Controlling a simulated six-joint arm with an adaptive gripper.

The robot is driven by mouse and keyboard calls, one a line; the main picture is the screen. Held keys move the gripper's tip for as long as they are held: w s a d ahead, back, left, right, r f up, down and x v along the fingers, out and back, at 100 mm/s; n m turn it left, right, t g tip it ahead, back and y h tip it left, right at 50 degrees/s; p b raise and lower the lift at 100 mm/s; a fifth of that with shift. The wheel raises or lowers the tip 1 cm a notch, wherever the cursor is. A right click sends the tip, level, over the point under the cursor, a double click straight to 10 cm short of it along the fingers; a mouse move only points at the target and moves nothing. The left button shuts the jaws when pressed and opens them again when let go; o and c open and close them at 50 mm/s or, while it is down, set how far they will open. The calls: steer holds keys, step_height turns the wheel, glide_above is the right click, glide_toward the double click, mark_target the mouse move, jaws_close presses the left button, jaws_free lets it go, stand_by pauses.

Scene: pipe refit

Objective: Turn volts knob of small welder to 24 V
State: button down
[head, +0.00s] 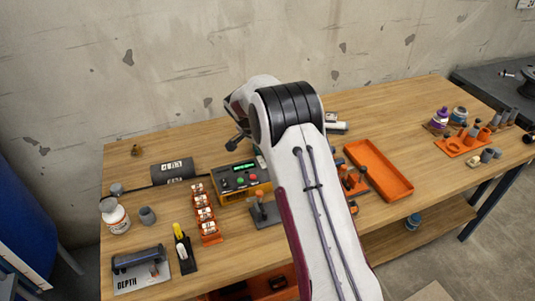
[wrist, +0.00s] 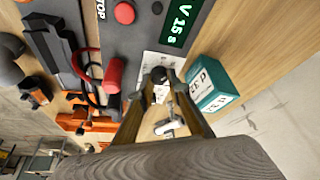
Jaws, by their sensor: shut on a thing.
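The small welder shows in the head view as a box (head: 238,178) with a yellow base, a lit display and red and green buttons. My gripper (wrist: 159,80) is shut on a dark round knob (wrist: 158,73) by a white marked plate at the panel's edge. The knob's pointer and scale are too small to read. My arm hides the gripper's fingertips in the head view.
A teal box (wrist: 208,85) stands close to the right of the gripper in the wrist view. A row of orange holders (head: 203,215) is left of the welder. An orange tray (head: 378,170) lies to the right. The wooden bench (head: 160,225) has free patches between things.

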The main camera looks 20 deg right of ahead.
steer(key=shift+m, duration=0.6)
steer(key=shift+g, duration=0.3)
steer(key=c, duration=1.9)
jaws_free()
steer(key=shift+r, duration=0.1)
steer(key=shift+v, duration=0.9)
steer(key=s+a, duration=0.1)
steer(key=a, duration=0.3)
steer(key=s+a, duration=0.1)
steer(key=a, duration=0.3)
steer(key=s+a+r, duration=0.1)
steer(key=s+a, duration=0.1)
steer(key=a, duration=0.2)
steer(key=shift+d, duration=0.1)
